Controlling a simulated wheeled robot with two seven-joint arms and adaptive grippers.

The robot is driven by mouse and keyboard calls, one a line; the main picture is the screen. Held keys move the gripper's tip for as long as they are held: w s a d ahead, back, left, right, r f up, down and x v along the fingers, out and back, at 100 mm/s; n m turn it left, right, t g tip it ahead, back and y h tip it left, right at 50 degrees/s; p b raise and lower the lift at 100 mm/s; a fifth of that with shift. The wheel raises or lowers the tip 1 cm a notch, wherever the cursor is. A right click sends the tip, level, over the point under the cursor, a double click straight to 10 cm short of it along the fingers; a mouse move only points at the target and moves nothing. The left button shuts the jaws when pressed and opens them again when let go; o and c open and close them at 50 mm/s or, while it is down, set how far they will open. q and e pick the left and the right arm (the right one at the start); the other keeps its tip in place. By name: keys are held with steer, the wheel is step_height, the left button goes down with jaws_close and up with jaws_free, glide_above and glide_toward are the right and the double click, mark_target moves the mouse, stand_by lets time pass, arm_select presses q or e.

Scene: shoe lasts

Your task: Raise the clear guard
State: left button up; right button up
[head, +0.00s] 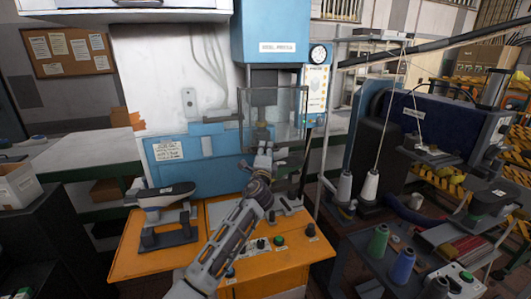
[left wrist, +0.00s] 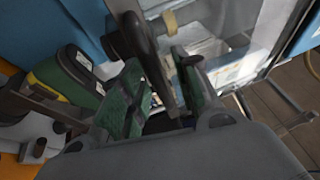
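The clear guard (head: 285,110) is a see-through panel with a dark frame, hanging down in front of the blue press (head: 270,35). It also shows in the left wrist view (left wrist: 265,40). My left gripper (head: 263,152) is at the guard's lower edge. In the left wrist view my left gripper (left wrist: 160,75) has its two green-padded fingers apart, with a dark bar-like handle (left wrist: 150,55) running between them. A gap shows between the bar and the right finger. Whether the other finger touches the bar is unclear. My right gripper is in neither view.
An orange bench (head: 150,255) with control buttons lies below. A shoe last (head: 165,195) on a dark stand is at its left. A post and thread cones (head: 369,187) stand to the right, beside a blue machine (head: 430,120).

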arm_select(q)
steer(key=v, duration=1.2)
stand_by(0.8)
stand_by(0.3)
